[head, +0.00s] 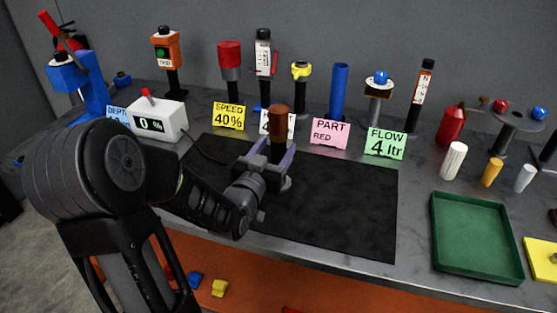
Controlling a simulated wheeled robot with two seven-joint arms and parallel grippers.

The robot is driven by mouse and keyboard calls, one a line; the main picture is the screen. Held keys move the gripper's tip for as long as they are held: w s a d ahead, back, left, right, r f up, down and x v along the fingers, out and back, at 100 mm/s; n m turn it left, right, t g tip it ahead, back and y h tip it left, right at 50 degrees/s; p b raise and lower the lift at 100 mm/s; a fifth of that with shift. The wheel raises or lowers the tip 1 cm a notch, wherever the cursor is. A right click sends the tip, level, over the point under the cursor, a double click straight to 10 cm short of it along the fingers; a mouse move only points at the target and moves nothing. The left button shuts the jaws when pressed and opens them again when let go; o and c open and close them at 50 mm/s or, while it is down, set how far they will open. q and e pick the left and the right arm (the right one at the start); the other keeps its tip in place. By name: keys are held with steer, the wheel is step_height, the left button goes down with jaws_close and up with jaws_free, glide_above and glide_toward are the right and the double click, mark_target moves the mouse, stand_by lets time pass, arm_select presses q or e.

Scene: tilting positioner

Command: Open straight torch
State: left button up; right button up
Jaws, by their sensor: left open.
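My left gripper (272,160) reaches over the black mat (345,205) with its two fingers apart. A brown upright cylinder (279,120) shows between the fingers; its lower part is hidden by the gripper, and I cannot tell whether a finger touches it. I cannot tell for sure which thing is the straight torch. Behind stand a red-topped cylinder (229,58), a white-labelled device with a red lever (263,55), a yellow-topped piece (300,73), a blue tube (339,90) and a slim black stick with a white label (422,92). My right gripper is out of view.
Cards reading SPEED 40% (229,116), PART RED (330,132) and FLOW 4 ltr (385,144) stand behind the mat. A white box reading 0 % (157,118) is at left. A green tray (478,277) is at right, near a white cylinder (453,161). The mat's right side is clear.

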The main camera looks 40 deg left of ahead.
arm_select(q)
steer(key=p+x, duration=0.2)
steer(key=x, duration=0.3)
steer(key=shift+w+r, duration=0.1)
stand_by(0.5)
jaws_close()
stand_by(0.5)
stand_by(0.6)
steer(key=shift+r, duration=0.15)
